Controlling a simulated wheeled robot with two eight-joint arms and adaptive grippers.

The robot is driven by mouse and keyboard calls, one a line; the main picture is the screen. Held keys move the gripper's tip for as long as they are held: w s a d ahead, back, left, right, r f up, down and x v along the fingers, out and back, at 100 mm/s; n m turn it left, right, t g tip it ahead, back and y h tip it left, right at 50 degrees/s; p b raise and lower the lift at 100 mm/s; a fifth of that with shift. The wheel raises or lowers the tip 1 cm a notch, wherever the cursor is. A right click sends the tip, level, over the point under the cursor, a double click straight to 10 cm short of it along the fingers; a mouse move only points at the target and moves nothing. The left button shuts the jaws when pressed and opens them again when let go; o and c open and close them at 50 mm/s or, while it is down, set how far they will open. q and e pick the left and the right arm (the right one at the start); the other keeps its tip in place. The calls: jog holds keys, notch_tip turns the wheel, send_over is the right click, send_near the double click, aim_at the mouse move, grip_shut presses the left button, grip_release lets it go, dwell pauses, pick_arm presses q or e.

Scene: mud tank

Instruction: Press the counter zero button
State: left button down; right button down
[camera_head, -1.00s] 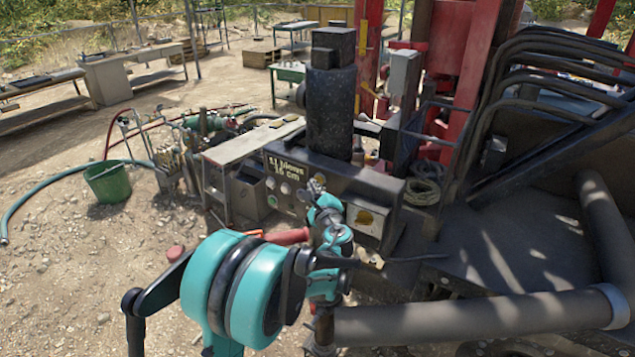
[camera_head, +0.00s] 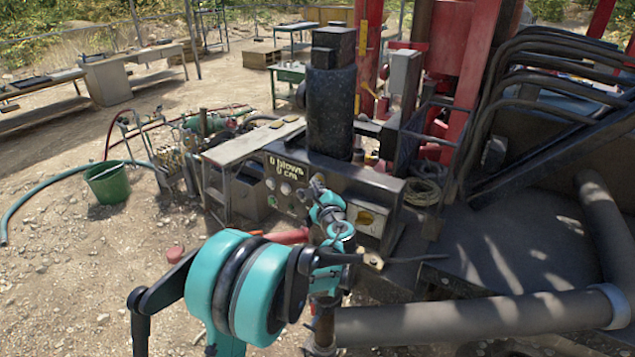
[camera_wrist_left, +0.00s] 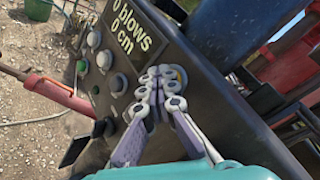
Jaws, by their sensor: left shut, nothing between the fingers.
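The dark control panel (camera_wrist_left: 222,110) carries a counter display (camera_head: 284,168) that reads "0 blows 0 cm". The display also shows tilted at the top of the left wrist view (camera_wrist_left: 132,28). My left gripper (camera_head: 318,182) is shut and empty, with its fingertips at the panel face, right of the display. My right gripper is not in view.
Several other round knobs and buttons (camera_wrist_left: 104,60) sit left of the fingers. A red handle (camera_wrist_left: 52,92) sticks out beside the panel. A black cylinder (camera_head: 331,110) stands behind the panel. A green bucket (camera_head: 108,184) and hoses lie on the gravel at left.

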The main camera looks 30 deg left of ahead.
pick_arm(q)
jog(key=shift+s, duration=1)
jog(key=shift+s+a+b, duration=0.15)
jog(key=shift+s+b, duration=0.05)
jog(key=shift+s, duration=1.05)
jog(key=shift+s+a+b, duration=0.1)
jog(key=shift+s+b, duration=0.1)
jog(key=shift+s, duration=1.05)
